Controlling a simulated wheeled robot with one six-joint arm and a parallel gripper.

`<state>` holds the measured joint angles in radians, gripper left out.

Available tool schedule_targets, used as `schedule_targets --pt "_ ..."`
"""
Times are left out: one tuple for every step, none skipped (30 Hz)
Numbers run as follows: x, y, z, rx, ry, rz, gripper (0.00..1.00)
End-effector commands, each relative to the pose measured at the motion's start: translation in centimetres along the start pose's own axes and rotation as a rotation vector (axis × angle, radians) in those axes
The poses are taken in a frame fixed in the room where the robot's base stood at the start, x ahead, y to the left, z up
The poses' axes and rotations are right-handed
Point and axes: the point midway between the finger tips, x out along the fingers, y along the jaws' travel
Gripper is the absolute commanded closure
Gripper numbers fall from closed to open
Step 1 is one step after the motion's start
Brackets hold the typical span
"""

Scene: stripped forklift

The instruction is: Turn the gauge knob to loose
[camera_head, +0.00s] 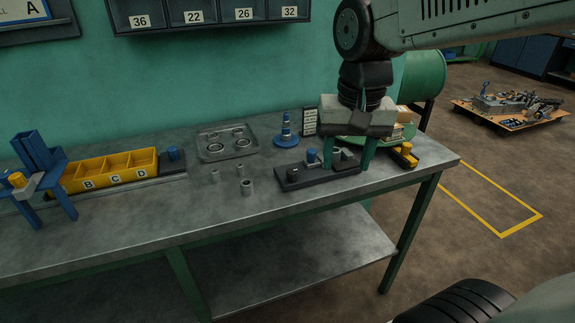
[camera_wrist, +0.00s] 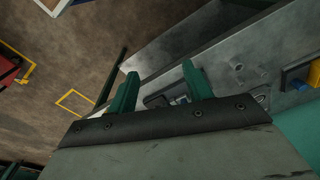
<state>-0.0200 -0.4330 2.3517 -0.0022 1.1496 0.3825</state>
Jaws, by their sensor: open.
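A dark fixture block (camera_head: 318,175) lies near the right end of the bench. It carries a blue-topped peg (camera_head: 312,157), a black round piece (camera_head: 293,174) and grey cylindrical parts. I cannot tell surely which part is the gauge knob, and no loose or tight marking is readable. My gripper (camera_head: 348,160) points down over the block's right end, its green fingers spread and empty. In the wrist view my gripper (camera_wrist: 160,72) is open, with part of a dark fixture (camera_wrist: 158,101) seen between the fingers. Contact cannot be judged.
A yellow-topped part (camera_head: 404,152) sits right of my gripper. A blue cone-like stand (camera_head: 286,132) and a small label board (camera_head: 310,122) stand behind the block. Several grey cylinders, a metal tray (camera_head: 228,155) and yellow bins (camera_head: 110,167) lie left. The bench front is clear.

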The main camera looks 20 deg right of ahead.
Motion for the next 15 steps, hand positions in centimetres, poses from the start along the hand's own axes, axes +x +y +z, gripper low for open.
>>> schedule_targets --pt "0.6 -1.1 -2.3 0.066 -0.017 0.007 0.5" --pt "0.9 -1.7 -3.5 0.111 -0.021 0.009 0.5" --pt "1.4 -2.6 -5.2 0.169 -0.027 0.012 0.5" --pt "1.8 -3.2 -6.4 0.211 -0.031 0.015 0.5" --pt "2.4 -3.8 -7.5 0.254 -0.035 0.018 0.5" --pt "3.0 -4.6 -9.0 0.307 -0.04 0.022 0.5" --pt "3.6 -5.1 -10.1 0.346 -0.043 0.025 0.5" --pt "4.2 -5.7 -11.0 0.382 -0.046 0.027 0.5" --pt "4.9 -6.3 -12.2 0.428 -0.048 0.031 0.5" --pt "5.5 -6.7 -13.0 0.459 -0.052 0.034 0.5" --pt "6.0 -7.1 -13.7 0.488 -0.053 0.036 0.5" --pt "6.7 -7.6 -14.5 0.521 -0.055 0.039 0.5" --pt "7.1 -7.9 -15.1 0.543 -0.056 0.04 0.5" --pt "7.5 -8.1 -15.5 0.561 -0.057 0.042 0.5" --pt "7.9 -8.4 -15.9 0.581 -0.058 0.044 0.5"
